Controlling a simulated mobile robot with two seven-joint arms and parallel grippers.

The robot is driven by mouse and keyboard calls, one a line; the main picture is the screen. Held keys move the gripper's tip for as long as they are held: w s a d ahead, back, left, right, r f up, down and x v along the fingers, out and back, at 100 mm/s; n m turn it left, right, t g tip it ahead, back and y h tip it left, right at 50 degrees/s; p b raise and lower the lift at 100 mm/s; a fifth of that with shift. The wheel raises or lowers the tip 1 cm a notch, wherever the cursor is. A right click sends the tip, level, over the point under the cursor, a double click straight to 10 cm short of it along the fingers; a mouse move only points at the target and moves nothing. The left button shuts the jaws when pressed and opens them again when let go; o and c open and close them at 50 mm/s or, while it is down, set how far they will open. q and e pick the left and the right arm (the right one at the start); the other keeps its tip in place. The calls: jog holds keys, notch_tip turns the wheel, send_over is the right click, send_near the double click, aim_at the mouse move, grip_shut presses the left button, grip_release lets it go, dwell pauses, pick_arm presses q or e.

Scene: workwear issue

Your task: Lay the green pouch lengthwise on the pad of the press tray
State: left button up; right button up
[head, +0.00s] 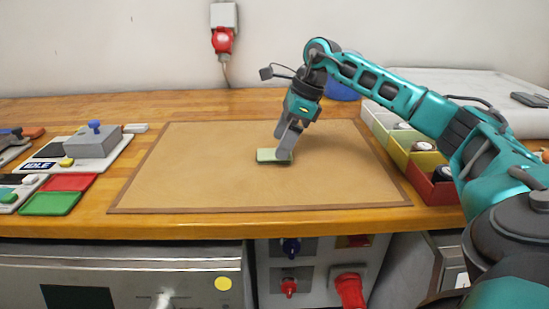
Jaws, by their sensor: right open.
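A small pale green pouch (266,155) lies flat on the brown mat, near its middle. My right gripper (286,153) comes down over the pouch's right part, with its fingers tilted and open. The fingers hide part of the pouch, and I cannot tell whether they touch it. A white-based unit (108,158) at the left carries a grey block (93,143) with a blue knob, a dark pad-like area (55,149) and a display reading IDLE. It looks like the press, but I cannot tell its tray for sure. My left gripper is not in view.
Red (69,182) and green (50,203) flat panels lie at the front left. White, yellow-green and red bins (432,188) holding round items stand at the right, under my right arm. The brown mat (200,175) is otherwise clear.

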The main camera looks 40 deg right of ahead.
jog(key=x, duration=0.2)
jog(key=shift+w+a+f, duration=0.1)
jog(key=shift+f, duration=0.2)
jog(key=shift+c, duration=0.3)
jog(key=c, duration=1.2)
jog(key=shift+o, duration=0.2)
jog(key=shift+r, duration=0.1)
jog(key=shift+r, duration=0.1)
